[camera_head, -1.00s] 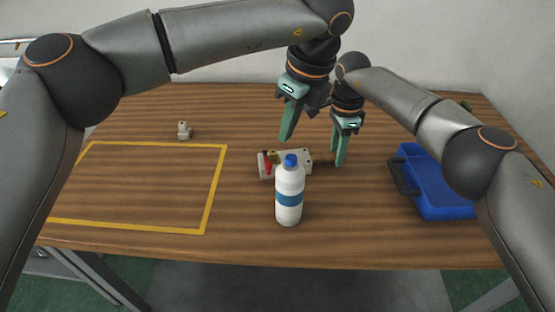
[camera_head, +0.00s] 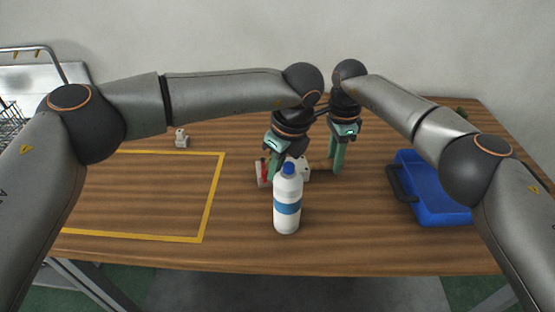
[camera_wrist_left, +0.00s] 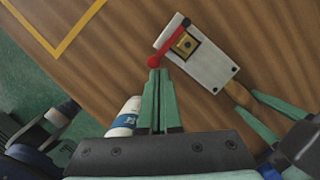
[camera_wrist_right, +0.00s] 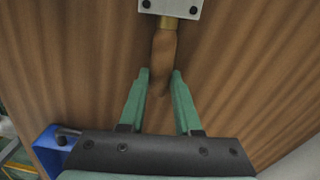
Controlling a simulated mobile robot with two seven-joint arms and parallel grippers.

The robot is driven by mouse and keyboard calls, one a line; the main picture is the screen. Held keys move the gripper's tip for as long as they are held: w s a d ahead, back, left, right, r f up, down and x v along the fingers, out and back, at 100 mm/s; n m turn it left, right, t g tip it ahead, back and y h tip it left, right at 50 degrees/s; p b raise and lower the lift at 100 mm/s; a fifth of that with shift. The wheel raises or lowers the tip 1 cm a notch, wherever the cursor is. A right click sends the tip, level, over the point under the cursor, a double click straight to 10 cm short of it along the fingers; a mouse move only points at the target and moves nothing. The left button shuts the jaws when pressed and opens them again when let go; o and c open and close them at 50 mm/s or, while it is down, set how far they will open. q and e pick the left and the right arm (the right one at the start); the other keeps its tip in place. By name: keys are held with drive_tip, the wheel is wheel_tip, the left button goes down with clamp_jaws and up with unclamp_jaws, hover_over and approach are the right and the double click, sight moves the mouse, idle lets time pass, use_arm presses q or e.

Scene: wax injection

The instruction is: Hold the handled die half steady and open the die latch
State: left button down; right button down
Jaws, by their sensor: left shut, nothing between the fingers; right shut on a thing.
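The die is a flat grey metal block (camera_wrist_left: 212,68) with a brass-coloured piece, a red latch lever (camera_wrist_left: 174,40) and a wooden handle (camera_wrist_right: 163,50). In the head view the die (camera_head: 304,172) lies on the table, partly hidden behind the bottle and my left gripper. My right gripper (camera_wrist_right: 160,78) is shut on the wooden handle; it also shows in the head view (camera_head: 336,172). My left gripper (camera_wrist_left: 159,73) is shut and empty. Its fingertips are at the lever's round red end, just beside or touching it; I cannot tell which.
A white bottle with a blue cap (camera_head: 287,212) stands close in front of the die. A blue case (camera_head: 440,192) with a dark handle lies at the right. A small grey part (camera_head: 181,138) sits back left, behind a yellow outlined area (camera_head: 212,195) that is clear.

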use_arm(q)
drive_tip(key=shift+a, duration=0.15)
idle(0.3)
drive_tip(key=m, duration=0.1)
drive_tip(key=a+m, duration=0.2)
drive_tip(key=shift+s+a+t+h, duration=0.15)
drive_tip(key=shift+s+t+h, duration=0.15)
drive_tip(key=a+m, duration=0.1)
drive_tip(key=m, duration=0.1)
drive_tip(key=a+m, duration=0.1)
drive_tip(key=m, duration=0.1)
drive_tip(key=shift+w+a+h, duration=0.1)
drive_tip(key=shift+a+h, duration=0.2)
drive_tip(key=shift+a, duration=0.1)
drive_tip(key=a+m, duration=0.1)
drive_tip(key=w+a+m+h, duration=0.1)
drive_tip(key=m, duration=0.1)
drive_tip(key=shift+a+m+t, duration=0.25)
drive_tip(key=shift+m+t, duration=0.05)
drive_tip(key=m, duration=0.1)
drive_tip(key=w+a+m, duration=0.1)
drive_tip(key=shift+w+a+m+h, duration=0.1)
drive_tip(key=shift+a+m+h, duration=0.2)
drive_tip(key=shift+m, duration=0.1)
drive_tip(key=shift+d, duration=0.15)
drive_tip(key=shift+w+d, duration=0.3)
drive_tip(key=shift+d, duration=0.45)
drive_tip(key=shift+r, duration=0.1)
